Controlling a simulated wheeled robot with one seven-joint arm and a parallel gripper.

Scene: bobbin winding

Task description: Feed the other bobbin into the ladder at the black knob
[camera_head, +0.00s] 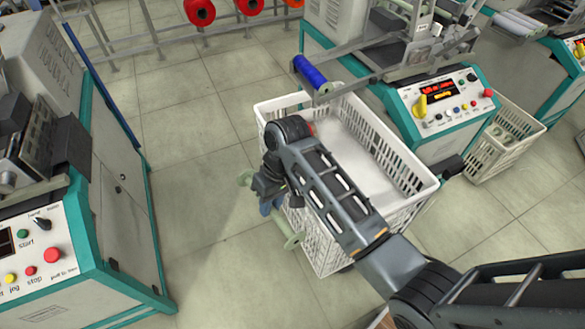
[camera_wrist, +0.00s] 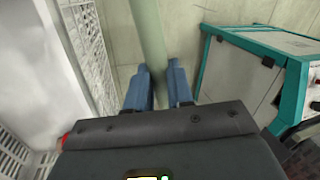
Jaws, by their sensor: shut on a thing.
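My gripper (camera_head: 268,202) is shut on a pale green bobbin (camera_head: 292,241), in front of the white crate's left side. The bobbin's two flanged ends show, and my gripper hides most of its middle. In the wrist view the bobbin's pale green shaft (camera_wrist: 151,35) runs between the two blue fingers of my gripper (camera_wrist: 160,85). The black knob (camera_head: 41,224) is on the left machine's panel, near a green and a red button. A grey metal part (camera_head: 38,135) sits above that panel; I cannot tell whether it is the ladder.
A white crate (camera_head: 418,205) stands below and behind my arm. The right machine has a yellow knob (camera_head: 420,105) and a blue bobbin (camera_head: 309,72) in its holder. Red spools (camera_head: 199,12) are on a rack at the back. Open floor (camera_head: 190,190) lies between left machine and crate.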

